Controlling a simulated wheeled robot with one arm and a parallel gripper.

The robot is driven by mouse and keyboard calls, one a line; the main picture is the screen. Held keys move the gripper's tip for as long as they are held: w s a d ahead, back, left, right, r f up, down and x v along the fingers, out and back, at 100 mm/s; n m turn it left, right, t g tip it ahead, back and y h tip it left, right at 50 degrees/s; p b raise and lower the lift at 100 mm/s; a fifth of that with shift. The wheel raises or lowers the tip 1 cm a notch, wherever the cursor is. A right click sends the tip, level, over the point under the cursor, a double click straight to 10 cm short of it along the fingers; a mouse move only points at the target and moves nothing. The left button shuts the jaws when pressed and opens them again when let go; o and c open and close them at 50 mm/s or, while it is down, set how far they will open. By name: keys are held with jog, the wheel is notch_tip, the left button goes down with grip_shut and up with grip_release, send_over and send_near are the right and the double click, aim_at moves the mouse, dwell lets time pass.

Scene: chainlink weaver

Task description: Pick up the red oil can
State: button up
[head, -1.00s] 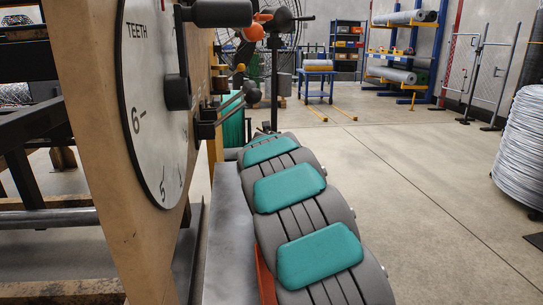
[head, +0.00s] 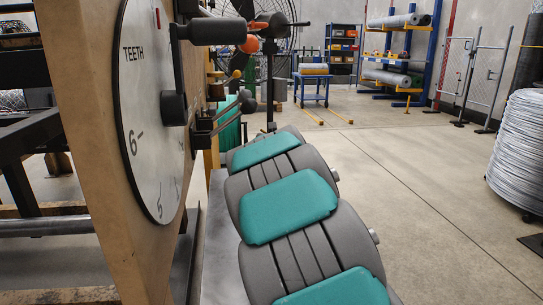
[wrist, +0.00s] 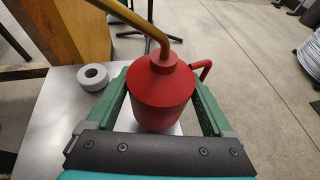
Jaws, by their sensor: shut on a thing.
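The red oil can (wrist: 162,95) fills the middle of the wrist view, with a yellow-brown spout (wrist: 140,24) reaching up and left and a red handle (wrist: 203,68) on its right. My gripper (wrist: 160,78) has its two green fingers on either side of the can's body and is shut on it. The can's base is partly hidden by my gripper, and I cannot tell whether it touches the grey surface below. In the head view my arm (head: 290,205) hides the gripper, and I cannot make out the can.
A grey roll of tape (wrist: 93,77) lies on the grey bench (wrist: 55,112), left of the can. A wooden post (head: 92,150) with a white dial (head: 140,115) stands close on the left. A wire coil (head: 520,150) stands at the right. The floor between is clear.

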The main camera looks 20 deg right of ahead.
jog(key=s, duration=0.7)
jog(key=shift+s+r, duration=0.4)
